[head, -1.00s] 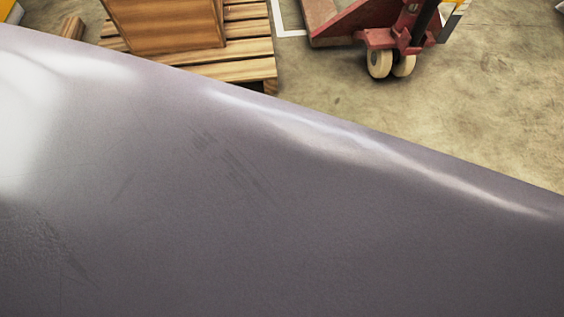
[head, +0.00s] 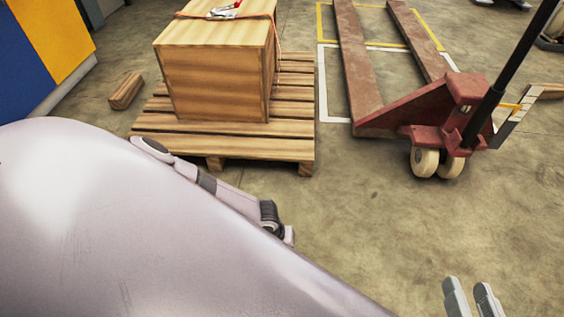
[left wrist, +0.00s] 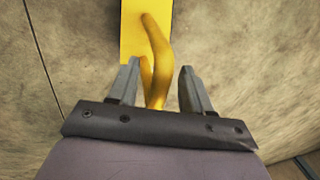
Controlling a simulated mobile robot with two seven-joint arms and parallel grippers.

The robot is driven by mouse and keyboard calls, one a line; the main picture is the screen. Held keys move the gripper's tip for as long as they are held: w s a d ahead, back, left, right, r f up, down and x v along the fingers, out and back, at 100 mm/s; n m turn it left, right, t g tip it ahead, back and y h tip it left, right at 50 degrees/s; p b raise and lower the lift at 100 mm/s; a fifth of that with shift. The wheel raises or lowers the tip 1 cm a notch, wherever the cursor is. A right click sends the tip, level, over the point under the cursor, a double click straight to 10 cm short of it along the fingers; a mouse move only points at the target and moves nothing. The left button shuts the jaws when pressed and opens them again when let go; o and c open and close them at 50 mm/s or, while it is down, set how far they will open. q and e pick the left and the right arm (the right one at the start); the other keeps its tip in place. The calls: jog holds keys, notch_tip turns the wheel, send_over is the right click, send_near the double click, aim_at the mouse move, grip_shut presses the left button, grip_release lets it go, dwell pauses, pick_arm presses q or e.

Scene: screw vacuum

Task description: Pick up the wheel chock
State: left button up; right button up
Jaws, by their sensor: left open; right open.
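A yellow piece with a flat plate and a curved bar like a handle (left wrist: 157,50) shows in the left wrist view. It looks like the wheel chock, but only part of it is in the picture. My left gripper (left wrist: 160,72) is open, with the bar running between its two fingers. I cannot tell whether the fingers touch it. In the head view the yellow piece and my left fingers are hidden. My right gripper (head: 468,284) is open and empty over the floor at the lower right.
A wooden crate (head: 215,80) stands on a pallet (head: 225,147), with a red-handled tool (head: 226,9) on top. A red pallet jack (head: 425,105) stands at the right. A wooden block (head: 126,91) lies left of the pallet. Floor in front of the jack is clear.

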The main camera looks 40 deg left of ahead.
pick_arm(q)
jog(key=shift+f, duration=0.15)
grip_shut()
jog(key=shift+a, duration=0.1)
dwell(1.2)
jog(key=shift+w, duration=0.15)
